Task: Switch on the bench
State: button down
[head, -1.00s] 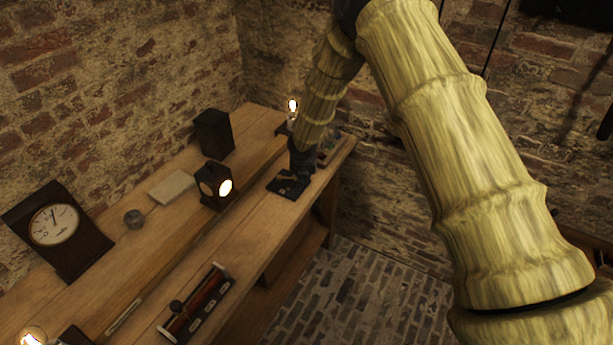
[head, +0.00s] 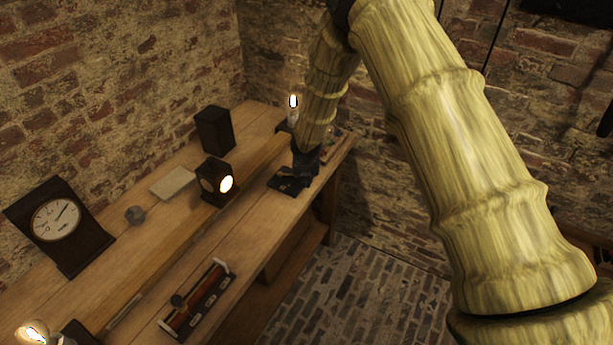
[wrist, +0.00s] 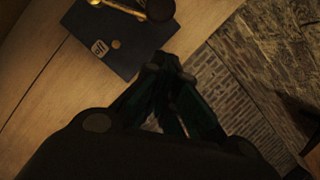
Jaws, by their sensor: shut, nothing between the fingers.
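The wooden bench (head: 165,240) runs along the brick wall. A dark switch plate (head: 283,183) lies near its front edge towards the far end. In the wrist view the dark plate (wrist: 112,47) carries a brass lever (wrist: 122,6) with a dark round knob (wrist: 160,9), a small pale label and a brass stud. The top of the plate is cut off there. My gripper (head: 300,176) is at the right side of the plate in the head view. In the wrist view its closed fingertips (wrist: 166,62) are by the plate's corner, apart from the lever. I cannot tell whether they touch the plate.
A lit lantern box (head: 218,183), a dark box (head: 214,130), a pale slab (head: 172,184) and a round dial in a dark case (head: 57,220) stand on the bench. A slider-like instrument (head: 197,300) lies at the front. Bulbs glow at the back (head: 293,101) and lower left (head: 33,331).

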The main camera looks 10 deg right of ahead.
jog(key=shift+s+r, duration=0.6)
jog(key=shift+s, duration=0.35)
jog(key=b+v, duration=0.2)
jog(key=v, duration=0.6)
jog(key=shift+d+r, duration=0.35)
jog(key=shift+r, duration=0.05)
jog(key=shift+s, duration=0.1)
